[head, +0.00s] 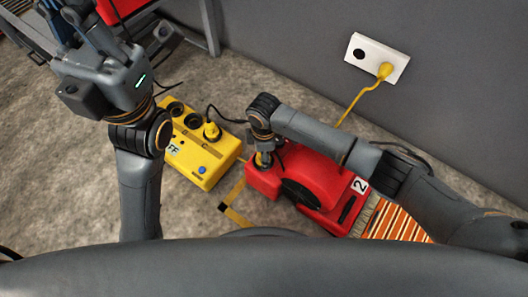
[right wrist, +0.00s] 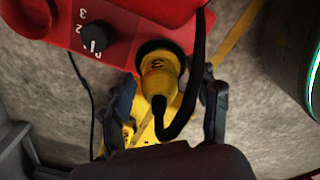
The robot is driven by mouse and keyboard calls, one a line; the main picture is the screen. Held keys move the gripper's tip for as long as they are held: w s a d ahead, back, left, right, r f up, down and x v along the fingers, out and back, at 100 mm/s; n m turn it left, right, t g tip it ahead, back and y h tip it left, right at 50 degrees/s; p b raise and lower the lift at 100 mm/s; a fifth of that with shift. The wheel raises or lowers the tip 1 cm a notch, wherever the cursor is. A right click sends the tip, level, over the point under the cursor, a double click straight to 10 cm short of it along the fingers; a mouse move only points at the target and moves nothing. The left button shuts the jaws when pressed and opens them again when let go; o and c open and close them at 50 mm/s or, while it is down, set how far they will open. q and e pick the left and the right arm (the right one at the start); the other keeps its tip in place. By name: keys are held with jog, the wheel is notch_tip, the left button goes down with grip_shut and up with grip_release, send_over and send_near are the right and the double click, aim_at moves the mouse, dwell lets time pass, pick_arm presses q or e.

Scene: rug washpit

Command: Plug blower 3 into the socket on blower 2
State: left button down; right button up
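The red blower (head: 325,185), marked 2, lies on the floor right of centre. In the right wrist view, its red panel (right wrist: 120,35) has a black dial and a dark round socket. A yellow plug marked 3 (right wrist: 160,75) sits at that socket, with a black cable running from its back; how deep it sits cannot be told. My right gripper (right wrist: 170,100) is open, its fingers spread on either side of the plug with visible gaps. The head view shows the plug (head: 262,160) mostly hidden under this gripper. My left gripper (head: 75,20) is raised at upper left, fingers apart, empty.
A yellow socket box (head: 200,150) stands left of the blower, with a yellow plug (head: 211,130) in socket C. A white wall outlet (head: 377,58) holds another yellow plug (head: 384,70), its cord running down behind the blower.

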notch_tip(320, 180, up, 12)
jog(key=shift+s, duration=0.15)
dwell(0.4)
dwell(0.4)
